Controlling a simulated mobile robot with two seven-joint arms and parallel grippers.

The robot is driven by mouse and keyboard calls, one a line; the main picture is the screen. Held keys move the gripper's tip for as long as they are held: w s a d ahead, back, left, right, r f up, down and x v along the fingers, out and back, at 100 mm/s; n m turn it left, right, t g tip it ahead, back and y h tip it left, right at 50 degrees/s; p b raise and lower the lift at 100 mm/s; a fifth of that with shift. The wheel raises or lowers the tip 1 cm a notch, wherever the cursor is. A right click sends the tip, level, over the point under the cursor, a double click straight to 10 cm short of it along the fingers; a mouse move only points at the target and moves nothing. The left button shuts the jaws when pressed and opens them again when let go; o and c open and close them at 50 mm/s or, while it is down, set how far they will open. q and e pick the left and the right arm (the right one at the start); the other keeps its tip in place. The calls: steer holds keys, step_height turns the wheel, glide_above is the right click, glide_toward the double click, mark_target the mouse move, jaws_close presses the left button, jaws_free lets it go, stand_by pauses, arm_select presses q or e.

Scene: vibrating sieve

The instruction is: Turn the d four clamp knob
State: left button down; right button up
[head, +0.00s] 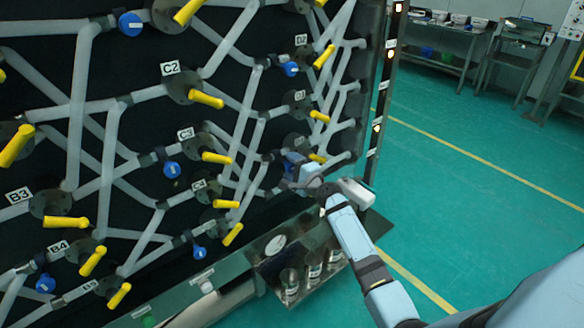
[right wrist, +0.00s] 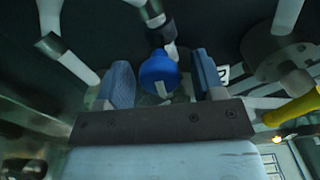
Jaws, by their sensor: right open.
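A blue clamp knob (right wrist: 158,72) shows in the right wrist view, between the two blue finger pads of my right gripper (right wrist: 164,80). The fingers stand open on either side of it, with a visible gap at each side; I cannot tell how deep the knob is between them. My left gripper is not in view.
A yellow handle (right wrist: 292,108) is close to the right of the gripper. In the head view, another yellow handle (head: 317,158) is just above it. A metal shelf with glass jars (head: 289,284) is below. Open green floor (head: 450,190) lies to the right.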

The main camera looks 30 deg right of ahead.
steer(key=s+d, duration=0.1)
steer(key=s, duration=1.2)
steer(key=shift+s, duration=0.4)
steer(key=s+a+f+n+g+y, duration=0.1)
steer(key=s+a+f+n+g, duration=0.3)
steer(key=s+a+f+n, duration=0.55)
steer(key=s+a+f+n+g+y, duration=0.1)
steer(key=s+a+f+n+g, duration=0.2)
steer(key=s+a+f+n, duration=0.7)
steer(key=s+a+r+n+p, duration=0.1)
steer(key=s+a+r+p, duration=0.1)
steer(key=r+p, duration=0.4)
steer(key=s+a+r+n+p, duration=0.1)
steer(key=s+a+r+p, duration=0.2)
steer(key=r+p, duration=0.4)
step_height(320, 180, up, 2)
steer(key=shift+a+r+n+p, duration=0.1)
steer(key=shift+a+n+p, duration=0.15)
steer(key=shift+n+p, duration=0.1)
